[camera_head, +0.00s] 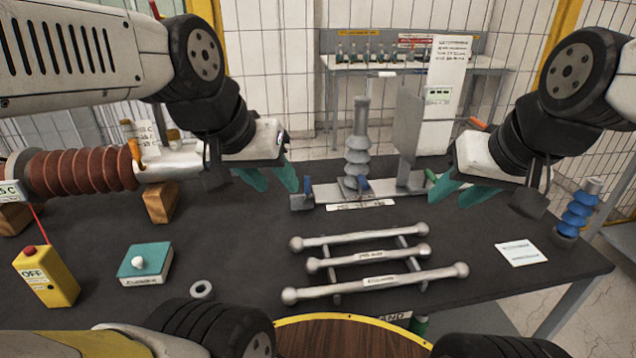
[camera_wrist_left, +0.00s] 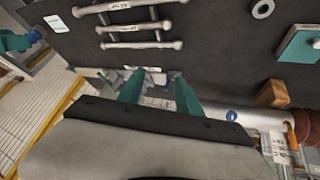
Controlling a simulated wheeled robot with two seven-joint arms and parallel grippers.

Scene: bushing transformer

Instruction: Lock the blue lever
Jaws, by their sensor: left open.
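A metal fixture (camera_head: 408,180) stands at the back of the dark table and holds a grey ribbed bushing (camera_head: 357,150) upright. A small blue lever (camera_head: 363,185) shows at the bushing's base, and another blue lever (camera_head: 308,188) shows at the fixture's left end. My left gripper (camera_head: 279,188) is open and empty, just left of the fixture's left end. In the left wrist view its fingers (camera_wrist_left: 160,78) are spread, with part of the fixture beyond them; lever details are too small to read there. My right gripper (camera_head: 448,204) appears open and empty, right of the fixture.
Three grey rods (camera_head: 365,254) lie in front of the fixture. A red-brown ribbed bushing (camera_head: 85,172) rests on wooden blocks (camera_head: 161,203) at left. A yellow OFF box (camera_head: 47,275), teal box (camera_head: 146,264), ring (camera_head: 202,289) and blue bushing (camera_head: 577,212) stand around the table.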

